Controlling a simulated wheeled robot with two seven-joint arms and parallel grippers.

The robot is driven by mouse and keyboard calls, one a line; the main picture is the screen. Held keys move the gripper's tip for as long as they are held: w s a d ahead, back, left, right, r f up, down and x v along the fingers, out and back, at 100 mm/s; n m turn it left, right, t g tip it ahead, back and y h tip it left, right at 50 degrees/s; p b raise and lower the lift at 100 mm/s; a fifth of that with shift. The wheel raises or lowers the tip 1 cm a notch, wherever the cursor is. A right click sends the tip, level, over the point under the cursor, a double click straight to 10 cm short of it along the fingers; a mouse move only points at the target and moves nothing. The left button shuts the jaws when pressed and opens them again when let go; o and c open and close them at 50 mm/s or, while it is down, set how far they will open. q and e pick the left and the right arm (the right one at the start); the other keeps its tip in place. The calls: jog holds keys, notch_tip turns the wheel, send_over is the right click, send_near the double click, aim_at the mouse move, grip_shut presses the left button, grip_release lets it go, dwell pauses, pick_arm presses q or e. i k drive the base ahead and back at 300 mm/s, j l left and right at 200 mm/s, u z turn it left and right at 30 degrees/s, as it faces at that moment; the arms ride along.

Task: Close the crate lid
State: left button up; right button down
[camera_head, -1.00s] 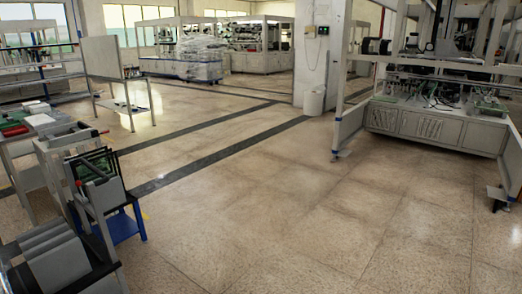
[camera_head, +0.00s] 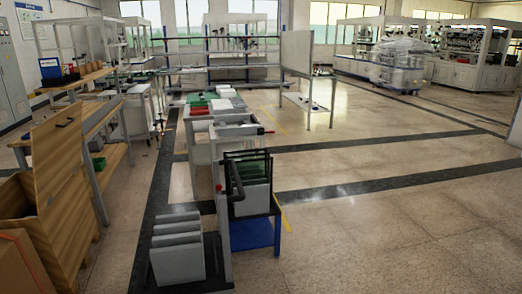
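A wooden crate (camera_head: 22,222) stands at the lower left of the head view. Its wooden lid (camera_head: 62,155) is raised, standing tilted upright along the crate's right side, with a small dark handle (camera_head: 63,123) near its top. The crate's opening looks dark, and its lower front is hidden behind a brown box. Neither of my grippers shows in the view.
A brown cardboard box (camera_head: 28,268) is in front of the crate. Grey panels in a rack (camera_head: 176,245) and a blue stand (camera_head: 252,233) are right of it. Wooden workbenches (camera_head: 112,160) stand behind. Open floor (camera_head: 400,235) lies to the right.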

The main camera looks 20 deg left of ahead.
aim_at(57, 141)
jog(key=i+j+u, duration=0.15)
jog(key=i+u, duration=0.15)
jog(key=u, duration=0.2)
jog(key=i+u, duration=0.35)
jog(key=u, duration=0.15)
jog(key=i+l+u, duration=0.1)
jog(key=i+u, duration=0.25)
jog(key=u, duration=0.15)
jog(key=i+j+u, duration=0.15)
jog(key=i+u, duration=0.35)
jog(key=i, duration=0.45)
